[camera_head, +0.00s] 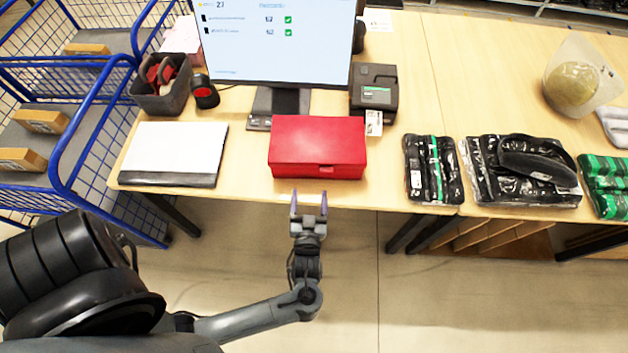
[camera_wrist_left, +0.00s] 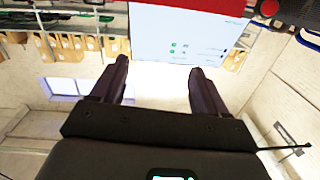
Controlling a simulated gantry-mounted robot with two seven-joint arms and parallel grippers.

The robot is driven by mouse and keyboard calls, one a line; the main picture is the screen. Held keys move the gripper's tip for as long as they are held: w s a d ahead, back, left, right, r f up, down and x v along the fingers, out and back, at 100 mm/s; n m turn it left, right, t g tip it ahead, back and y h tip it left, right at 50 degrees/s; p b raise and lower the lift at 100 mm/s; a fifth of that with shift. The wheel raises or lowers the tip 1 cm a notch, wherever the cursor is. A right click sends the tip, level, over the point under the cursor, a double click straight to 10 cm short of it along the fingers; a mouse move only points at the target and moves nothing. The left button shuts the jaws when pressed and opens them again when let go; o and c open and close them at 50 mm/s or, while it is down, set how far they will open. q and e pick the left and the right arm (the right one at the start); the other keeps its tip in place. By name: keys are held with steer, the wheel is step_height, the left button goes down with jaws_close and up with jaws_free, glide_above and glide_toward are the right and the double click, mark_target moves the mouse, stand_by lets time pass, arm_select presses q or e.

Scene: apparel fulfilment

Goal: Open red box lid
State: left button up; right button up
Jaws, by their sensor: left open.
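The red box (camera_head: 318,144) stands on the wooden table near its front edge, below the monitor, with its lid shut. My right gripper is not in view.
A monitor (camera_head: 280,40) stands behind the box. A white and grey pad (camera_head: 175,152) lies to the left, and a dark bin (camera_head: 160,95) stands behind it. A label printer (camera_head: 374,92) and bagged black garments (camera_head: 432,168) are to the right. A blue wire cart (camera_head: 62,150) is at the far left.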

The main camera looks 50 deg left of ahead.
arm_select(q)
steer(key=w+d+f+b, duration=0.3)
steer(key=w+f+b, duration=0.1)
steer(key=f+b, duration=0.3)
steer(key=shift+n, duration=0.4)
steer(key=x, duration=1.1)
steer(key=shift+a+b, duration=0.1)
steer(key=shift+b, duration=0.25)
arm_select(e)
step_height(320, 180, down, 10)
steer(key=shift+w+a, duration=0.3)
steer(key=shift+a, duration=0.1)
arm_select(q)
steer(key=shift+c, duration=0.3)
jaws_close()
steer(key=shift+r, duration=0.1)
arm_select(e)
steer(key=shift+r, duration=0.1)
